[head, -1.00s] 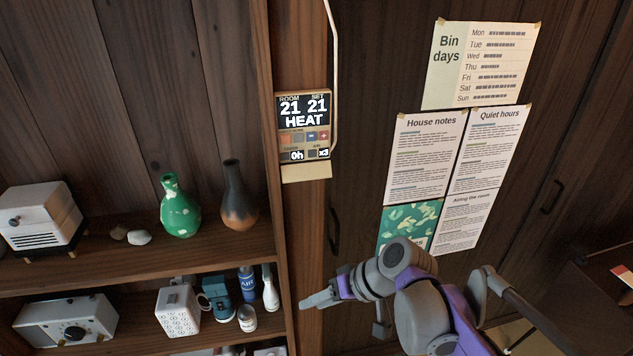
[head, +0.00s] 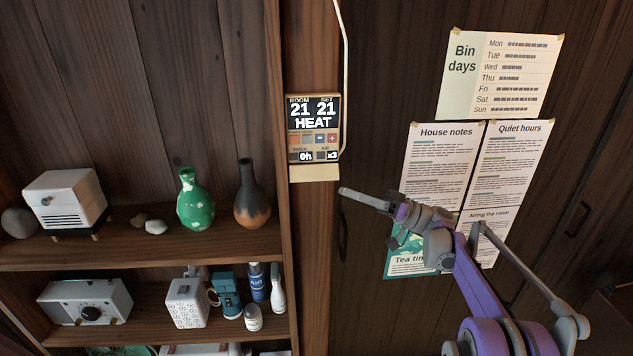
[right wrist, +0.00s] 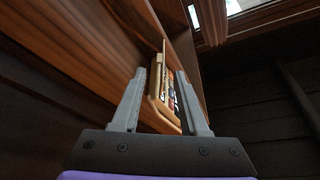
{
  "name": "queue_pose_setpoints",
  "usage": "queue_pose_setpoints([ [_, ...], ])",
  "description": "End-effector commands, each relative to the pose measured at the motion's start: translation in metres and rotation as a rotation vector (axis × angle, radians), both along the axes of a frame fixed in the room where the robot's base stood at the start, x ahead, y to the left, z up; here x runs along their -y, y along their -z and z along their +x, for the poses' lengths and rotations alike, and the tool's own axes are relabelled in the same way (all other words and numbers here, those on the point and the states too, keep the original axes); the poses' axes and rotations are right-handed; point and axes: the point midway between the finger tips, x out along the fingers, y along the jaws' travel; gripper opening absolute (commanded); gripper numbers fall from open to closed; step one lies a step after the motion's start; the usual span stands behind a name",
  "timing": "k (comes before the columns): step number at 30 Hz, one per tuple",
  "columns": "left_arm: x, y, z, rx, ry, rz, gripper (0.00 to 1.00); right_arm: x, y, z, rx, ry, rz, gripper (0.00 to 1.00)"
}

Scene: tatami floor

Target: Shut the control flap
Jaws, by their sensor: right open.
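The control panel (head: 313,125) is a small beige unit with a dark display on the wooden post, reading 21, 21 and HEAT. Its control flap (head: 314,172) hangs open as a pale beige strip at the panel's lower edge, leaving the buttons uncovered. My right gripper (head: 345,192) is just right of and slightly below the flap, apart from it in the picture. In the right wrist view, the open, empty fingers (right wrist: 160,72) frame the panel (right wrist: 171,92) beyond them. My left gripper is in neither view.
Shelves on the left hold a green vase (head: 195,200), a dark vase (head: 252,195), a white radio (head: 88,302) and other small items. Paper notices (head: 440,160) hang on the dark doors at right. A pale cable (head: 345,70) runs down beside the panel.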

Motion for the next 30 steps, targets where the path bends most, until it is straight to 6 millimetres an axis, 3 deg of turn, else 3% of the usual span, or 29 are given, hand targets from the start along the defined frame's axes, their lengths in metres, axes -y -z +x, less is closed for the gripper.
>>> queue_pose_setpoints([
  [6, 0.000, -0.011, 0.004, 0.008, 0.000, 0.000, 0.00, -0.041, -0.017, 0.008, -0.002, -0.004, -0.001, 0.44],
  [13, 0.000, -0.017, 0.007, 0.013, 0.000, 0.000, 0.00, -0.074, -0.028, 0.016, -0.003, -0.003, -0.002, 0.44],
  [18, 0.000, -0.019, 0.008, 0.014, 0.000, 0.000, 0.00, -0.085, -0.030, 0.018, -0.004, -0.003, -0.002, 0.44],
  [26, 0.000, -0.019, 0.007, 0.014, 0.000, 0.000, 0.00, -0.086, -0.030, 0.018, -0.004, -0.002, -0.002, 0.44],
  [27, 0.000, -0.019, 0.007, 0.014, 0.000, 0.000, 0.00, -0.086, -0.030, 0.018, -0.004, -0.002, -0.002, 0.42],
  [30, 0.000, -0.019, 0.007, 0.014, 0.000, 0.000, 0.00, -0.086, -0.030, 0.018, -0.004, -0.002, -0.002, 0.24],
])
